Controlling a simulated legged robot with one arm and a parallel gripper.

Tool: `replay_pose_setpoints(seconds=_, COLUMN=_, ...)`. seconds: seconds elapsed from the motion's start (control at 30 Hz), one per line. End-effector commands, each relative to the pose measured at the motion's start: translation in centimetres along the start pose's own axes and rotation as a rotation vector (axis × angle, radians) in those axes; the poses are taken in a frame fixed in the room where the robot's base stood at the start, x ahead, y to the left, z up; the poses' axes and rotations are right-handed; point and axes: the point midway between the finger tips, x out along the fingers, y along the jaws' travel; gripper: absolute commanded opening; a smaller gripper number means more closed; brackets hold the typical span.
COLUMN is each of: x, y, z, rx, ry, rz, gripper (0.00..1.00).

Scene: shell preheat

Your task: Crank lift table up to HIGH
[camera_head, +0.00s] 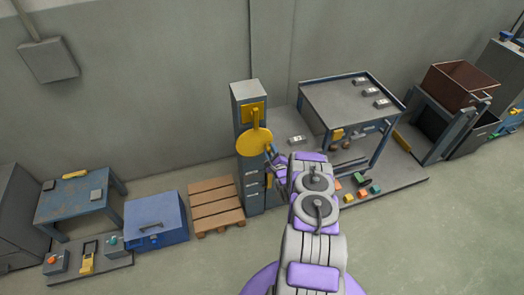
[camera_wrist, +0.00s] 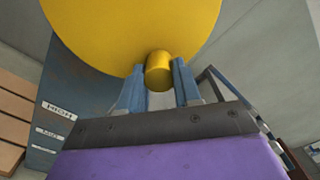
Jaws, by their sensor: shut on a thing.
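A yellow crank disc (camera_head: 254,142) is mounted on the front of a grey-blue column (camera_head: 249,195). The disc also fills the top of the wrist view (camera_wrist: 130,30). A short yellow crank knob (camera_wrist: 159,72) sticks out from its lower edge. My gripper (camera_wrist: 158,88) has its two blue fingers on either side of the knob and is shut on it. In the head view my gripper (camera_head: 273,155) is at the disc's lower right. Labels run down the column; the top one reads HIGH (camera_wrist: 59,110). The lift table (camera_head: 345,100) stands right of the column with small grey blocks on top.
A wooden pallet (camera_head: 216,205) lies left of the column, beside a blue box (camera_head: 157,218). A blue bench (camera_head: 75,197) stands further left. Small coloured parts (camera_head: 362,188) lie on the platform below the lift table. Open floor is at the lower right.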

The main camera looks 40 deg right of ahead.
Motion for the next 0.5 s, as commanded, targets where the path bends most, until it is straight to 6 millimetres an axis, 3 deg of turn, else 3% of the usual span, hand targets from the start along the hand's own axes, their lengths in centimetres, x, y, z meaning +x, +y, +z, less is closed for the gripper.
replay_pose_setpoints(seconds=0.5, x=-1.06, y=1.45, z=-0.65, rx=0.180, ry=0.010, rz=0.006, gripper=0.00)
